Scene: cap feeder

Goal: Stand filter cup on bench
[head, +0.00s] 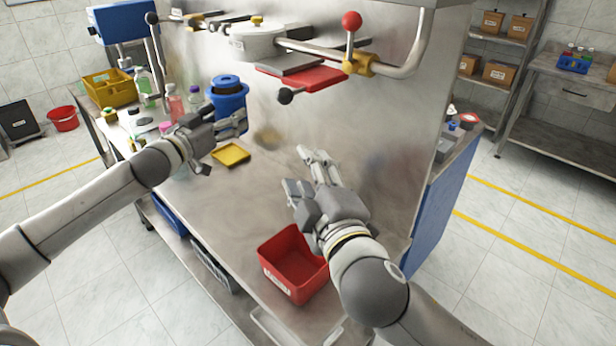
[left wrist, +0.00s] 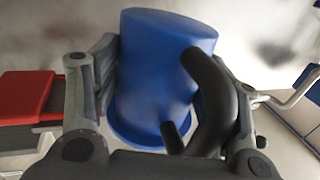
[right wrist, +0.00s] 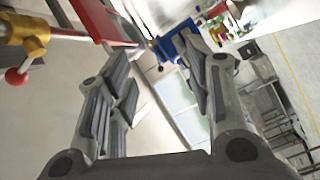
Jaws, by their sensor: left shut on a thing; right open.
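The blue filter cup (head: 230,100) is at the back of the steel bench (head: 200,195), near the upright metal panel. My left gripper (head: 236,122) is shut on it from the side. In the left wrist view the blue body (left wrist: 160,75) lies between the two fingers, with a curved black handle (left wrist: 212,95) in front. The cup looks about upright in the head view; its base is partly hidden by the gripper, and I cannot tell whether it touches the bench. My right gripper (head: 306,172) is open and empty above the right part of the bench.
A yellow tray (head: 231,154) lies just in front of the cup. A red bin (head: 291,281) stands at the front, below my right gripper. Bottles (head: 176,104) and a yellow crate (head: 108,88) are at the left. A red-knobbed lever (head: 352,40) overhangs the bench. Its middle is clear.

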